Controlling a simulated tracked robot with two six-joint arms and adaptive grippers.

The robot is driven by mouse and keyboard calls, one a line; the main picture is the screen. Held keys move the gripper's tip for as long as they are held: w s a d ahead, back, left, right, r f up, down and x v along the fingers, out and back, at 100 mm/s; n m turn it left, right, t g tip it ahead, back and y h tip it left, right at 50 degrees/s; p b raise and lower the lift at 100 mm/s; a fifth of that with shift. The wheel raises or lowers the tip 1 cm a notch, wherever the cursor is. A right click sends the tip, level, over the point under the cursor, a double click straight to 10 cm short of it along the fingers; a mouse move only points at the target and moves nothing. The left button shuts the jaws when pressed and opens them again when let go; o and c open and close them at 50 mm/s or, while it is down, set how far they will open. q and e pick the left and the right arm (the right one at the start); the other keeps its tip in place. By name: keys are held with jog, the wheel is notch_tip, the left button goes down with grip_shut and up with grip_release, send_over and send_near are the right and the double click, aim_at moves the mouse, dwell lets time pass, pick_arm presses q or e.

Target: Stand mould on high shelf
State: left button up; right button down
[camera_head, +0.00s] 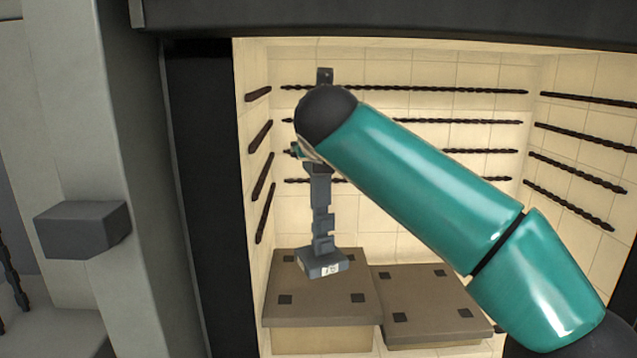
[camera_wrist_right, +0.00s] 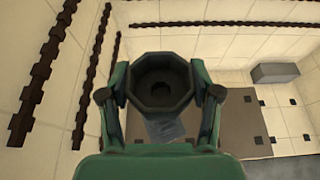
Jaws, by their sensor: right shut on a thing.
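The mould (camera_head: 321,220) is a tall grey stepped piece with a wider labelled foot. It hangs close to upright below my right gripper (camera_head: 308,158), which is mostly hidden by its own dark wrist. In the right wrist view, the gripper (camera_wrist_right: 162,90) is shut on the mould's octagonal top (camera_wrist_right: 160,100), which has a dark round hole. The high shelf (camera_head: 345,312) is the left block with a brown top and dark square marks. The mould's foot overlaps the back half of this top in the head view; I cannot tell whether it touches. My left gripper is not in view.
A lower brown-topped shelf (camera_head: 432,320) stands to the right, clear. Dark twisted heating rods (camera_head: 400,90) line the pale tiled back and side walls. A dark furnace frame edge (camera_head: 200,200) bounds the opening on the left. A grey block (camera_wrist_right: 275,74) shows in the wrist view.

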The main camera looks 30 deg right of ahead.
aim_at(321, 180)
jog(key=shift+f+b, duration=0.9)
jog(key=shift+f, duration=1.45)
jog(key=shift+w+d+f, duration=0.15)
jog(key=shift+f, duration=0.15)
jog(key=shift+c, duration=1.2)
grip_release()
jog(key=shift+f, duration=0.1)
jog(key=v, duration=1.2)
jog(key=shift+b, duration=0.35)
